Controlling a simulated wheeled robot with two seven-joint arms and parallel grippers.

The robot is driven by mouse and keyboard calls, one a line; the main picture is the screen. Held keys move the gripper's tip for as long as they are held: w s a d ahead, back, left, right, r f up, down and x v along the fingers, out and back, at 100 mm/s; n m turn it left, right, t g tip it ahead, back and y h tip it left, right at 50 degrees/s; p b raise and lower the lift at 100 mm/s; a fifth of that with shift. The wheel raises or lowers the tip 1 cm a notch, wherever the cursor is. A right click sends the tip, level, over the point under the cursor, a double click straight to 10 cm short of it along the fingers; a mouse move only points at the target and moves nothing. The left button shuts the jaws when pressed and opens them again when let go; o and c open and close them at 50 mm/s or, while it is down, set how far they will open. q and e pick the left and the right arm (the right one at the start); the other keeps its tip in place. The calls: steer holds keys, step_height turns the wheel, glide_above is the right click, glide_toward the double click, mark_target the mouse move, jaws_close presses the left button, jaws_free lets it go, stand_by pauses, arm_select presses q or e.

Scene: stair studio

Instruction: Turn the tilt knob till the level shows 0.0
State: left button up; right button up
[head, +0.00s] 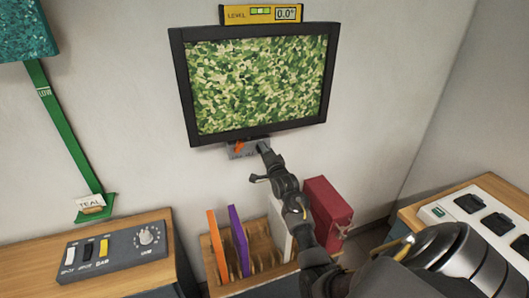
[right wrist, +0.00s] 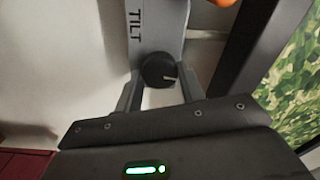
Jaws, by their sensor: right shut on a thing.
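A yellow level (head: 234,15) sits on top of the wall screen (head: 178,60), and its display reads 0.0° with a green bubble vial beside it. The screen looks straight or nearly so, with a green and cream mottled picture. A grey bracket (head: 236,153) with an orange part hangs under its bottom edge. In the right wrist view the bracket is marked TILT and carries a round black tilt knob (right wrist: 157,70) with a pale pointer line. My right gripper (head: 262,146) is shut on this knob, one finger on each side. My left gripper is not in view.
A desk at left holds a grey control box (head: 120,252) with switches and a dial. A wooden rack (head: 262,246) with coloured panels and a red box (head: 329,205) stand below the screen. Another table with a white panel (head: 465,225) is at right. A green strip hangs on the left wall.

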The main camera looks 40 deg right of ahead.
stand_by(0.4)
steer(key=o, duration=1)
steer(key=shift+b+v, duration=1.3)
steer(key=shift+v, duration=4.15)
